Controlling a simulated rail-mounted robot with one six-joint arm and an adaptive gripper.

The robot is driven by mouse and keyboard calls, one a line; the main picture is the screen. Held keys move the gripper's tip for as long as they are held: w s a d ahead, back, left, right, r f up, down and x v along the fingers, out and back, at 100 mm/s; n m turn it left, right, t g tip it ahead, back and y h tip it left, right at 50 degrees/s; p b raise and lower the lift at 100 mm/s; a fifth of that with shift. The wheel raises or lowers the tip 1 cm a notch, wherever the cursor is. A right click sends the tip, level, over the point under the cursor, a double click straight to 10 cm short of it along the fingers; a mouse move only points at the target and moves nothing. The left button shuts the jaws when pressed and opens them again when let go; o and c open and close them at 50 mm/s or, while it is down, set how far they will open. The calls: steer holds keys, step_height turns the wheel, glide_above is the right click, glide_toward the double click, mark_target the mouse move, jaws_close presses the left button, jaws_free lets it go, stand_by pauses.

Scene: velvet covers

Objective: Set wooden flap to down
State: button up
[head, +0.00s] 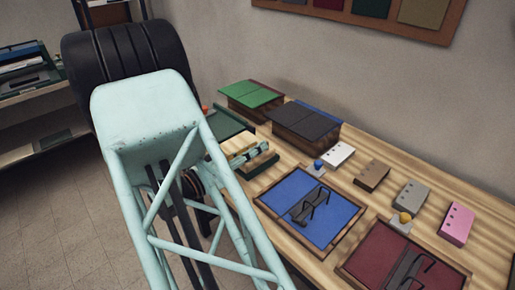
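A pale wooden piece (238,146), which may be the wooden flap, shows on the table just right of my arm. It sits by a dark green base, with a pale strip along its front. My arm covers its left side, and I cannot tell if it is raised or lowered. My pale mint arm fills the left and middle of the head view. My gripper does not show.
The wooden table (375,155) holds a framed blue panel (285,195) and a framed red panel (375,258), both with dark handles. Green (250,94) and dark grey (305,122) covered boxes stand behind. Small blocks (411,195) line the right. A shelf (40,147) stands far left.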

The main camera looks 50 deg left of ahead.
steer(key=s+d, duration=0.1)
steer(key=s, duration=1)
steer(key=shift+s+f, duration=0.15)
steer(key=shift+s, duration=0.2)
steer(key=shift+d, duration=0.1)
